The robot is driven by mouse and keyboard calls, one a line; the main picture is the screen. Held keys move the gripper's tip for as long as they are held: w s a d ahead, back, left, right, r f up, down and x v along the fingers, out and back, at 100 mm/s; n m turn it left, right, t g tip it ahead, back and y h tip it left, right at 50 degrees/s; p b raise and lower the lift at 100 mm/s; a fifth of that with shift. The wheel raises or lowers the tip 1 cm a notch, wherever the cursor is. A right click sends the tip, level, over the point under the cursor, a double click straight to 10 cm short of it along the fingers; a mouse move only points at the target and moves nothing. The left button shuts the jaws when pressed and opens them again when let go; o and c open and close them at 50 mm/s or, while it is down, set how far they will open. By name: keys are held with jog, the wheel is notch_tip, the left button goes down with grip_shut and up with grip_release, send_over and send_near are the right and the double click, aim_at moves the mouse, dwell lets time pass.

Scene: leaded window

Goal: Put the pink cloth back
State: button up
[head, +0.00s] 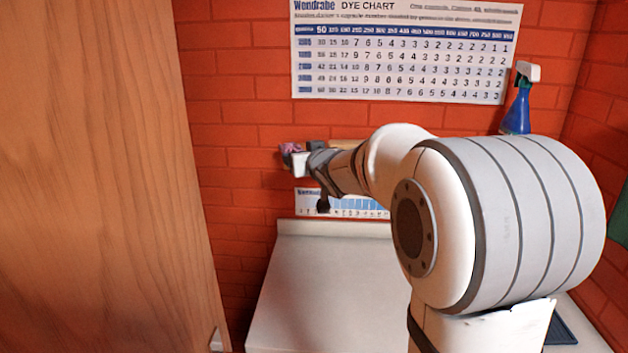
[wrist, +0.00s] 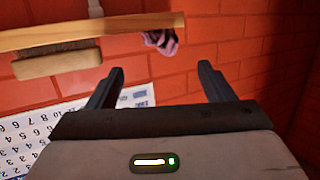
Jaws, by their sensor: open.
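The pink cloth (head: 290,149) is a small crumpled bundle with dark patches, high against the brick wall at the left end of a wooden shelf. In the wrist view the cloth (wrist: 162,40) shows at the shelf's end, beyond my fingertips and roughly midway between them. My gripper (wrist: 160,78) is open and empty, its two dark fingers apart and not touching the cloth. In the head view my gripper (head: 308,163) is close to the cloth, partly hidden by my arm.
The wooden shelf (wrist: 90,32) has a pale block (wrist: 55,63) with a dark strip beside it. A blue spray bottle (head: 518,108) stands at the right. A dye chart (head: 405,50) hangs above. A white worktop (head: 315,285) lies below, and a wooden panel (head: 95,180) fills the left.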

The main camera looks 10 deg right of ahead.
jog(key=s+f+g, duration=0.4)
jog(key=s+f, duration=0.1)
jog(key=s, duration=0.7)
jog(key=s+a+f+g+h, duration=0.1)
jog(key=s+f+g, duration=0.3)
jog(key=s, duration=0.9)
jog(key=s+f+m+g, duration=0.1)
jog(key=s+f+g, duration=0.3)
jog(key=s+f, duration=0.4)
jog(key=s, duration=0.5)
jog(key=shift+s+a+g, duration=0.15)
jog(key=shift+s+g, duration=0.05)
jog(key=shift+g, duration=0.2)
jog(key=shift+w, duration=0.1)
